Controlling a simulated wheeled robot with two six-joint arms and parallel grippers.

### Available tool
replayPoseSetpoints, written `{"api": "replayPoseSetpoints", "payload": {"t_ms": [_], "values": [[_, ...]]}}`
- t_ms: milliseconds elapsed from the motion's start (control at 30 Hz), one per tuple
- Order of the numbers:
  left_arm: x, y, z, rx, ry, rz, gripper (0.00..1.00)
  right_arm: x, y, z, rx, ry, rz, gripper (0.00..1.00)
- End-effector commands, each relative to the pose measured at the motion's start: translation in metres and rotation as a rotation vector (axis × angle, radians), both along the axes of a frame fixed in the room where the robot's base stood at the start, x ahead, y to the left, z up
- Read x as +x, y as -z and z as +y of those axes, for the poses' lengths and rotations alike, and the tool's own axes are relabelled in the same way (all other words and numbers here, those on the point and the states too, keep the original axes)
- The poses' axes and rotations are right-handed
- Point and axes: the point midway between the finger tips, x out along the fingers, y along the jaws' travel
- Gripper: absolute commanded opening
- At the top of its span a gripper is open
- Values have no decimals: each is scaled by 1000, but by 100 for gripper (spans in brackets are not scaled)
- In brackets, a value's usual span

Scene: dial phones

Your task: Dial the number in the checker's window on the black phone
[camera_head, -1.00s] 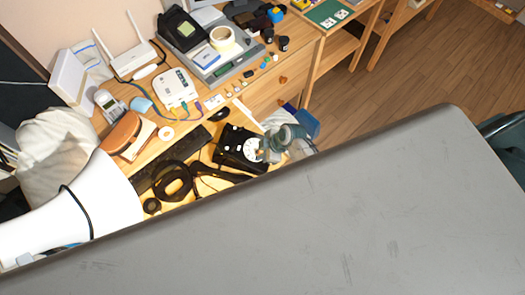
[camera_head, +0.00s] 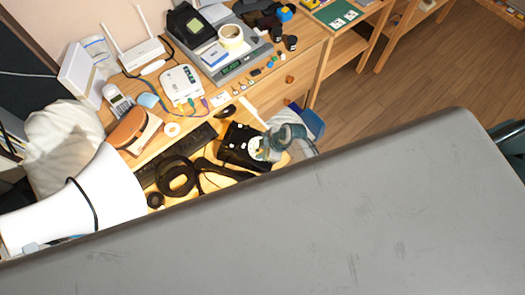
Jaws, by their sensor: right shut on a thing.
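A grey device with a small green-lit window (camera_head: 233,69) stands at the back of the desk. This may be the checker; I cannot read any digits. My left gripper is not in view.
A large scuffed grey panel (camera_head: 330,215) fills the foreground and hides the desk's near side. Black headphones (camera_head: 176,176) and a dark keyboard (camera_head: 195,140) lie left of the phone. A white router (camera_head: 140,52) and small loose parts lie farther back.

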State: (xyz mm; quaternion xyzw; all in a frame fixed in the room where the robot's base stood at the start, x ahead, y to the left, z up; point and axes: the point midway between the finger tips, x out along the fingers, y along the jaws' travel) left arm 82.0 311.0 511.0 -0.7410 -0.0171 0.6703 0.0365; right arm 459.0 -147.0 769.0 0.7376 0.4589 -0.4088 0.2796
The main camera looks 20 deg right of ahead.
Motion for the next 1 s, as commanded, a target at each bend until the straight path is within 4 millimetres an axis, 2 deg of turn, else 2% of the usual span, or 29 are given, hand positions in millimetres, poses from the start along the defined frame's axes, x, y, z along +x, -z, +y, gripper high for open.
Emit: {"api": "replayPoseSetpoints", "payload": {"t_ms": [133, 1000], "values": [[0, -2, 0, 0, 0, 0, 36, 3, -4, 6, 2, 1, 0, 0], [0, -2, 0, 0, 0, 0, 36, 12, -9, 14, 1, 0, 0, 0]]}}
